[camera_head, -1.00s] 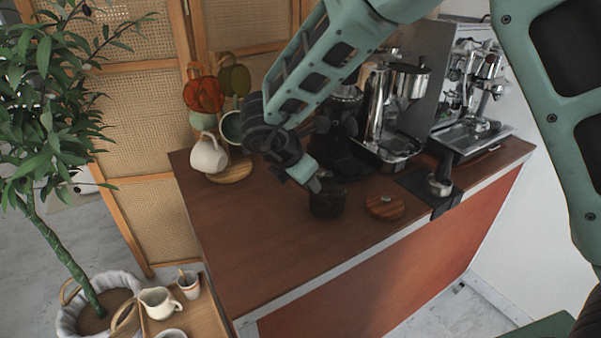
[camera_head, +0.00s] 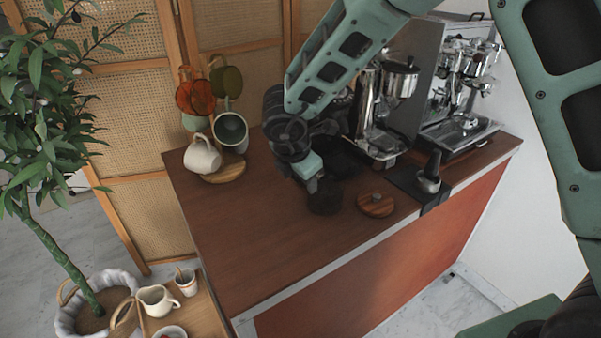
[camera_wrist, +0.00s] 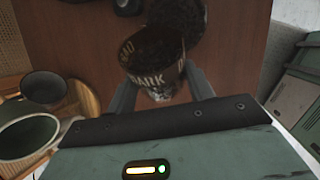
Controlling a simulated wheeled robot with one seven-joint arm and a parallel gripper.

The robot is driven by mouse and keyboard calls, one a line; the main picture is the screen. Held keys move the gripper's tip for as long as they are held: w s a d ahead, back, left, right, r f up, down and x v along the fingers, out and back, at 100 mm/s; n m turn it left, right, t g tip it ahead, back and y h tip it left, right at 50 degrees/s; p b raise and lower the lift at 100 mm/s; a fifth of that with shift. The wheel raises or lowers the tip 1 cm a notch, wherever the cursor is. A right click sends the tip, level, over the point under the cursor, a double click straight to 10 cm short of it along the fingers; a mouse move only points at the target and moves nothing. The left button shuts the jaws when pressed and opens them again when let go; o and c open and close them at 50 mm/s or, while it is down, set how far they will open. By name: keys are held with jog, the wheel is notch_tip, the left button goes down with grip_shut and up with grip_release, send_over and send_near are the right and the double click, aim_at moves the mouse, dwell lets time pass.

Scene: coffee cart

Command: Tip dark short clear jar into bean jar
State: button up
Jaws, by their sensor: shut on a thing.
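The dark short clear jar (camera_wrist: 155,72) is between my gripper's fingers (camera_wrist: 161,92) in the wrist view, its pale "DARK" lettering facing the camera and dark contents inside. My gripper is shut on it. The bean jar (camera_wrist: 186,18), with dark beans showing, is just beyond its mouth; the two overlap in this view, and I cannot tell if they touch. In the head view, my gripper (camera_head: 314,184) is over the dark bean jar (camera_head: 325,199) near the counter's front edge. There the held jar blends with the dark gripper and its tilt is unclear.
A round wooden lid (camera_head: 376,205) lies right of the bean jar. A portafilter (camera_head: 429,181) sits on a black mat further right. The espresso machine (camera_head: 460,90) stands behind. Mugs (camera_head: 203,155) and a mug tree are at left. The counter's front left (camera_head: 240,250) is clear.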

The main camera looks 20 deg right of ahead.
jog(key=shift+r+g+y+p, duration=0.5)
jog(key=shift+y+p, duration=0.8)
jog(key=shift+p, duration=1.05)
jog(key=shift+w+d+r+m+y+p, duration=0.15)
jog(key=shift+r+y+p, duration=0.25)
jog(key=shift+p, duration=0.75)
jog(key=shift+s+d+r+m+y+p, duration=0.15)
jog(key=shift+y+p, duration=0.35)
jog(key=shift+p, duration=0.6)
jog(key=shift+w+d+r+g+y+p, duration=0.15)
jog(key=shift+y+p, duration=0.3)
jog(key=shift+p, duration=1)
jog(key=shift+w+r+g+y+p, duration=0.1)
jog(key=shift+r+g+y+p, duration=0.25)
jog(key=shift+p, duration=1.05)
jog(key=shift+d+r+m+y+p, duration=0.2)
jog(key=shift+y+p, duration=0.45)
jog(key=shift+p, duration=1.35)
jog(key=shift+d+r+m+y+p, duration=0.15)
jog(key=shift+y+p, duration=0.5)
jog(key=shift+p, duration=1.3)
